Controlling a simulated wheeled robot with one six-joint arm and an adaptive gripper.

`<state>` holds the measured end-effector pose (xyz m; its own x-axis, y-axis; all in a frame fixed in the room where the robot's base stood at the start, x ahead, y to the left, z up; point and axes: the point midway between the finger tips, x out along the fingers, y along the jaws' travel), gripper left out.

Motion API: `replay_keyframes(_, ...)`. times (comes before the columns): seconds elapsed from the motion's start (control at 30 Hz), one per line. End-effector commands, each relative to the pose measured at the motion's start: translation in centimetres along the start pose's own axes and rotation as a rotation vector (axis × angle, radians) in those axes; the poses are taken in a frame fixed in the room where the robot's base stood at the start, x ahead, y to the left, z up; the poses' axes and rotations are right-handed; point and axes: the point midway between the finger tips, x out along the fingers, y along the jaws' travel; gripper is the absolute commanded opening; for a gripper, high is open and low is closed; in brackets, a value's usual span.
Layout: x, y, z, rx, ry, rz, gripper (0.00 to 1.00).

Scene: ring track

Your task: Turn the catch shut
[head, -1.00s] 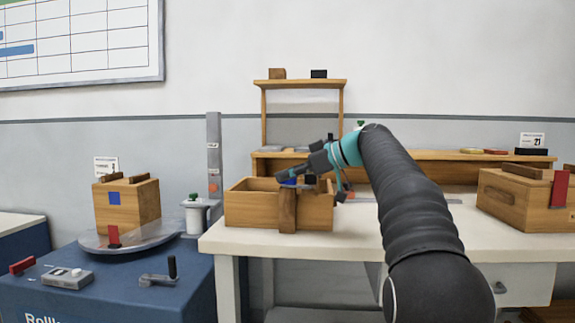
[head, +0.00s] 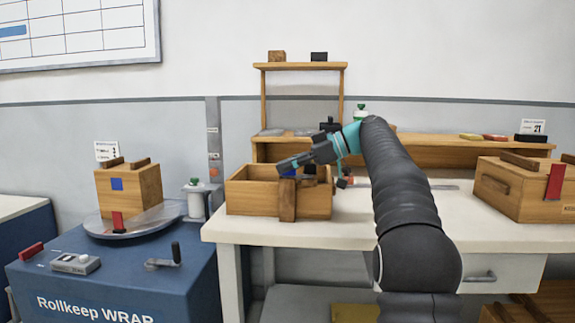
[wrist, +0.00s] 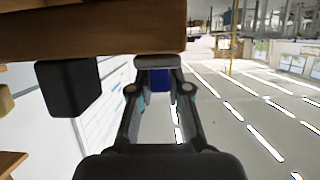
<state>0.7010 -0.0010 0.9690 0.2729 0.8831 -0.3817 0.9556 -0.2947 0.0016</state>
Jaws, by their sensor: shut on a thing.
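My gripper (head: 285,163) reaches from the right over the open wooden box (head: 250,202) on the white bench. In the wrist view its fingers (wrist: 158,85) close around a small blue piece (wrist: 158,80). The blue piece (head: 289,173) also shows at the box's rim, just above an upright brown wooden strip (head: 287,202) on the front wall. I cannot tell for sure which part is the catch. A dark block (wrist: 70,86) is beside the fingers, under a wooden edge (wrist: 95,28).
A closed wooden box (head: 510,190) with a red tab (head: 555,181) stands at the right. A box (head: 140,188) with blue and red patches sits on a round turntable (head: 165,218) at the left. A shelf (head: 305,67) rises behind; bare bench lies in front right.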

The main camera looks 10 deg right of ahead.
Motion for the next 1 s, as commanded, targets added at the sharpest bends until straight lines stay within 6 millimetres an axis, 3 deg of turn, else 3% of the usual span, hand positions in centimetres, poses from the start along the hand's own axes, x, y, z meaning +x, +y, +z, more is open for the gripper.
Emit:
replay_keyframes(0.07,0.1,0.0,0.2,0.003,-0.003,-0.005,0.00)
replay_keyframes(0.1,0.1,0.0,0.2,0.003,-0.003,-0.005,0.21)
replay_keyframes(0.2,0.1,0.0,0.2,0.003,-0.002,-0.004,0.42)
replay_keyframes(0.47,0.0,0.0,0.1,0.002,-0.001,-0.002,0.42)
replay_keyframes(0.63,-1.0,0.1,0.1,0.002,-0.001,0.001,0.42)
replay_keyframes(1.0,-7.7,0.1,0.1,0.001,0.000,0.001,0.42)
